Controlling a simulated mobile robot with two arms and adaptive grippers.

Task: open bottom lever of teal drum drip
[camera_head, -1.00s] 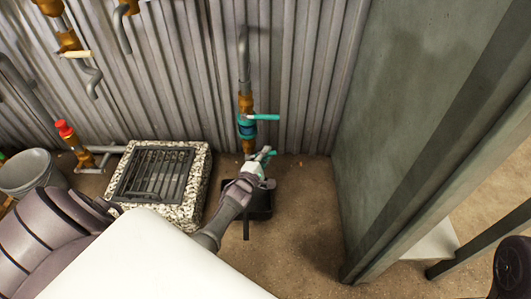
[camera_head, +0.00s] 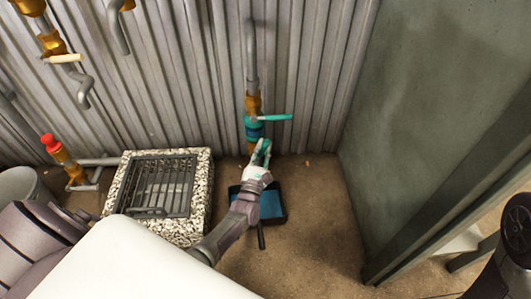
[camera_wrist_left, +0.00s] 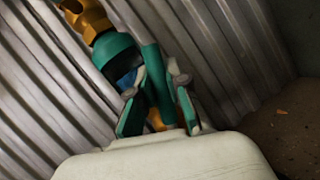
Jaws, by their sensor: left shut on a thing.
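The teal drum drip (camera_head: 253,130) is a vertical pipe fitting with brass parts and a teal body on the corrugated wall. Its upper teal lever (camera_head: 275,117) points right. My left gripper (camera_head: 262,150) is at the bottom of the fitting. In the left wrist view, the teal bottom lever (camera_wrist_left: 156,75) runs down between the two fingers of my left gripper (camera_wrist_left: 160,108), which is shut on it. The teal body (camera_wrist_left: 117,55) is just to the left there. My right gripper is not in view.
A black tray (camera_head: 235,190) with a blue surface inside lies on the ground below the fitting, partly behind my left arm. A grated drain (camera_head: 205,190) with a speckled stone rim is to its left. A grey panel (camera_head: 430,110) stands at the right.

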